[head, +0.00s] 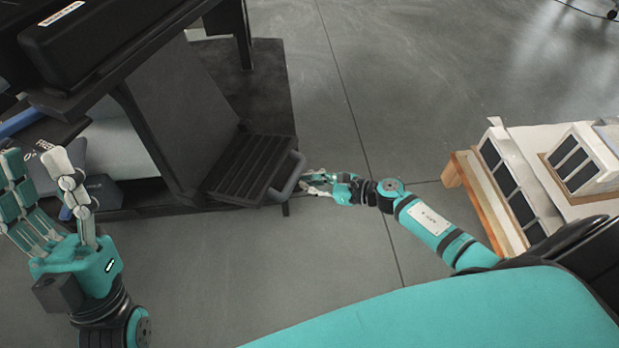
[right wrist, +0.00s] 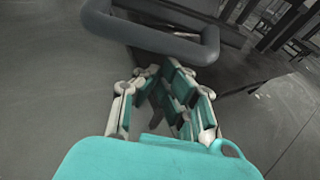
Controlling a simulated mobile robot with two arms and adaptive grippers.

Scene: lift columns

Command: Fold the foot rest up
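The foot rest (head: 243,168) is a dark ribbed panel that sticks out low from the side of a dark frame in the head view. A grey loop handle (head: 290,178) is at its right end. The handle fills the top of the right wrist view (right wrist: 150,38). My right gripper (head: 312,182) is just right of the handle, fingers spread and pointing at it. In the right wrist view its fingertips (right wrist: 152,80) are close to the bar; I cannot tell whether they touch. My left gripper (head: 42,172) is open and empty at the left, fingers up.
A dark frame (head: 180,110) with black cases (head: 90,35) on top stands at the upper left. A pallet (head: 480,205) with pale boxes (head: 580,160) is at the right. The grey floor (head: 400,90) between them is clear.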

